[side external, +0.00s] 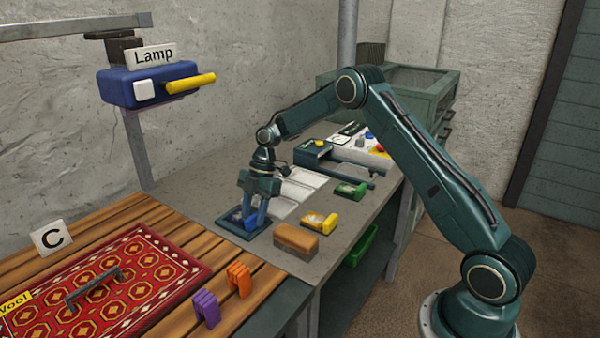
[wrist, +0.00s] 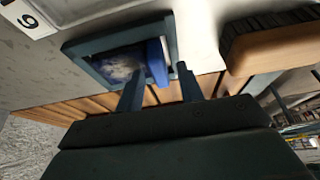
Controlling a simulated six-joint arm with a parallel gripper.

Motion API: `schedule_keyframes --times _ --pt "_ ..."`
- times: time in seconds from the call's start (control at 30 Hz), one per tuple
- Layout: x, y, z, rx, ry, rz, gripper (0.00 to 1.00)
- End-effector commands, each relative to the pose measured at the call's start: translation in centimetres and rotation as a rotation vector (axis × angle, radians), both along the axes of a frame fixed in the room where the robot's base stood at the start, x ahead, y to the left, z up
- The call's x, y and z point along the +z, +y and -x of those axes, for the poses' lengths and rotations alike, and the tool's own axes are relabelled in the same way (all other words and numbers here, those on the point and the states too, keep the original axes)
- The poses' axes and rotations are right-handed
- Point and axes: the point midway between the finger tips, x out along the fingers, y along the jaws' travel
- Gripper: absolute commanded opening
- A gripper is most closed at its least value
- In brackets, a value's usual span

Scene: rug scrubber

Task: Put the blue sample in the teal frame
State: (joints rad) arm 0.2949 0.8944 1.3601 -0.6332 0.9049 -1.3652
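The blue sample (wrist: 156,62), with a raised blue grip and a grey-white patterned face, lies inside the teal frame (wrist: 88,48). In the side view the teal frame (side external: 228,218) lies flat on the grey bench, and the blue sample (side external: 250,224) is partly hidden by my fingers. My gripper (side external: 257,218) points down over the frame. In the wrist view my gripper (wrist: 160,82) has its two fingers apart, one on each side of the blue grip, with a narrow gap showing beside it. Contact with the grip cannot be seen.
A wooden brush (side external: 296,240) lies just right of the frame. Yellow (side external: 320,222) and green (side external: 350,190) samples lie farther along the bench. Purple (side external: 206,309) and orange (side external: 239,279) clips and a red rug (side external: 110,275) are at front left. A blue lamp (side external: 148,86) hangs above left.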

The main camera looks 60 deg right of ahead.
Motion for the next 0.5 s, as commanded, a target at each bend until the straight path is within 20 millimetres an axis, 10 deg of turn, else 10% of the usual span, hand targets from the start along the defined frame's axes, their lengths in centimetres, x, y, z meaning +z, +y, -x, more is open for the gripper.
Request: schedule_keyframes --times 0.5 --pt "2.5 -1.0 0.0 -0.001 -0.003 0.001 0.37"
